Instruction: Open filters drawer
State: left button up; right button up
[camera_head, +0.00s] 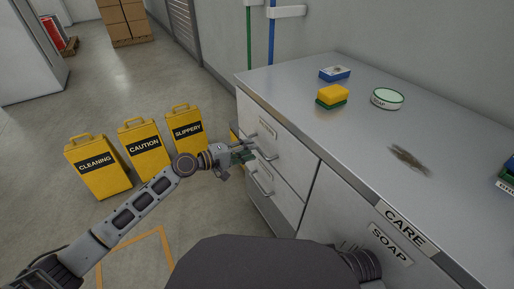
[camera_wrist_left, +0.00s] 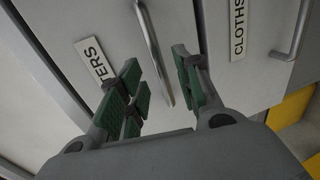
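The filters drawer (camera_wrist_left: 110,25) has a label (camera_wrist_left: 95,60) of which only "ERS" shows in the left wrist view, and a metal bar handle (camera_wrist_left: 151,45). In the head view it appears as the upper drawer (camera_head: 287,137) of the grey cabinet, its front flush. My left gripper (camera_head: 245,156) is at this handle. In the left wrist view its green-padded fingers (camera_wrist_left: 160,85) are open, one on each side of the handle's end. I cannot tell whether they touch it. My right gripper is not in view.
The cloths drawer (camera_wrist_left: 255,65) and its handle (camera_wrist_left: 289,40) are beside it. Yellow caution signs (camera_head: 145,150) stand on the floor left of the cabinet. A sponge (camera_head: 332,93), a small blue box (camera_head: 335,73) and a round tin (camera_head: 387,98) lie on the countertop (camera_head: 350,130).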

pick_arm(q)
jog(key=shift+x, duration=2.1)
grip_shut()
